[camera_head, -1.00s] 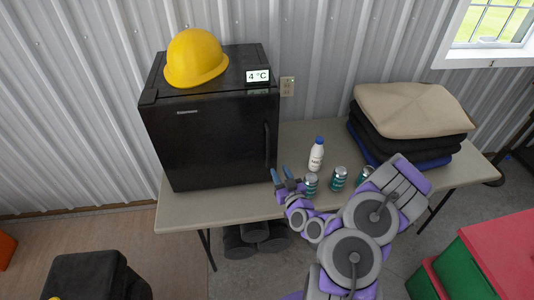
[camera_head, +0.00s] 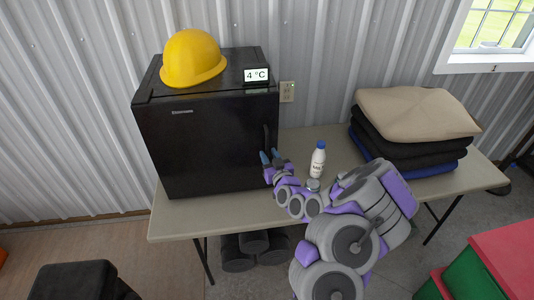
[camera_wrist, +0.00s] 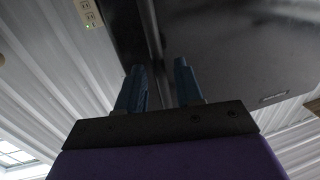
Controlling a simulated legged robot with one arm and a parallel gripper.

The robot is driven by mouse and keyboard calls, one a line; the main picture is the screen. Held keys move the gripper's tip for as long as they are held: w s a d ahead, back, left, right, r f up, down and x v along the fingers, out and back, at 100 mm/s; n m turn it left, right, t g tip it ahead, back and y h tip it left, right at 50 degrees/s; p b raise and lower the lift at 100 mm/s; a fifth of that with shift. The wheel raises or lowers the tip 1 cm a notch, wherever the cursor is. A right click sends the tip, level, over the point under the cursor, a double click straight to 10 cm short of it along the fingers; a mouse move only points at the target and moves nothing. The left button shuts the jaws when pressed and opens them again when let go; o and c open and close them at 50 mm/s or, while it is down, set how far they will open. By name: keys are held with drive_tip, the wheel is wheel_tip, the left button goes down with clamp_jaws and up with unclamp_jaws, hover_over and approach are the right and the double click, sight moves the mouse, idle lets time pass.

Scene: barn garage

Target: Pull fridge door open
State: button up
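A small black fridge (camera_head: 205,145) stands on the table with its door shut. Its dark vertical handle (camera_head: 267,137) is at the right edge of the door. My gripper (camera_head: 271,157) is at the lower part of the handle, its blue fingertips pointing at it. In the wrist view the two blue fingers (camera_wrist: 158,85) are apart. The fridge door (camera_wrist: 245,55) fills the upper right there, and a dark vertical bar lies near the gap between the fingers. I cannot tell whether the fingers touch the handle.
A yellow hard hat (camera_head: 192,58) and a temperature display (camera_head: 256,76) sit on the fridge. Folded cloths (camera_head: 415,130) lie at the right. The floor at front left is partly clear.

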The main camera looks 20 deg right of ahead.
drive_tip(key=shift+w+d, duration=0.1)
drive_tip(key=shift+w, duration=1.25)
clamp_jaws()
